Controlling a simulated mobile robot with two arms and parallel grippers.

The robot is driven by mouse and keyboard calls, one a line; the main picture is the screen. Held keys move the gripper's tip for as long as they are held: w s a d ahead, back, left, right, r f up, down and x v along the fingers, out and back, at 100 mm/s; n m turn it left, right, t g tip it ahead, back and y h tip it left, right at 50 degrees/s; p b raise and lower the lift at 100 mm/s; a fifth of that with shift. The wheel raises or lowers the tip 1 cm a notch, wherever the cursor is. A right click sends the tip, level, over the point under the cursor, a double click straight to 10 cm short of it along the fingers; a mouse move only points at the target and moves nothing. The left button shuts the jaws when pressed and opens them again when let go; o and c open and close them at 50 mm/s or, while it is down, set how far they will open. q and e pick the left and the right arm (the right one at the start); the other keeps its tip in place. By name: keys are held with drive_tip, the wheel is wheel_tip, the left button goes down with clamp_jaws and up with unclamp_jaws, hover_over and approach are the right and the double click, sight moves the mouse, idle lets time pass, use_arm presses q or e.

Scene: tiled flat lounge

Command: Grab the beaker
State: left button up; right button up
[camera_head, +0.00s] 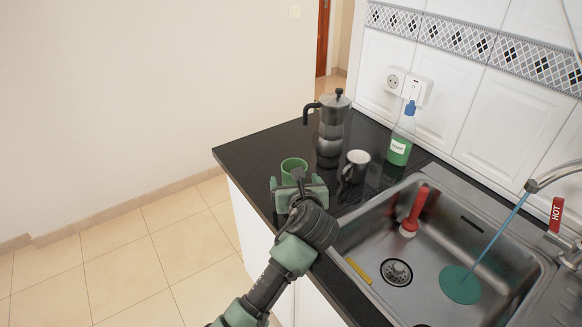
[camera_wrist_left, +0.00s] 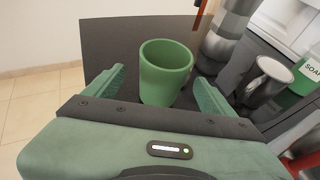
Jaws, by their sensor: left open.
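The green beaker (camera_head: 293,166) stands upright on the black counter near its front edge, partly hidden behind my left gripper in the head view. In the left wrist view the beaker (camera_wrist_left: 164,72) is between the two fingers, with a gap visible on each side. My left gripper (camera_head: 299,184) is open, its fingers reaching around the beaker; in the left wrist view the fingers (camera_wrist_left: 160,92) stand left and right of it. My right gripper is not in view.
A green soap bottle (camera_head: 402,138) is by the wall.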

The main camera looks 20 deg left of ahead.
use_arm(q)
drive_tip(key=shift+w, duration=0.4)
drive_tip(key=shift+x, duration=1.2)
drive_tip(key=x, duration=0.3)
drive_tip(key=shift+w+a+f, duration=0.1)
drive_tip(key=shift+w+f, duration=0.15)
drive_tip(key=shift+f, duration=0.1)
drive_tip(key=shift+w+a+f, duration=0.15)
drive_tip(key=shift+w, duration=0.2)
drive_tip(key=c, duration=1.5)
drive_tip(key=shift+o, duration=0.2)
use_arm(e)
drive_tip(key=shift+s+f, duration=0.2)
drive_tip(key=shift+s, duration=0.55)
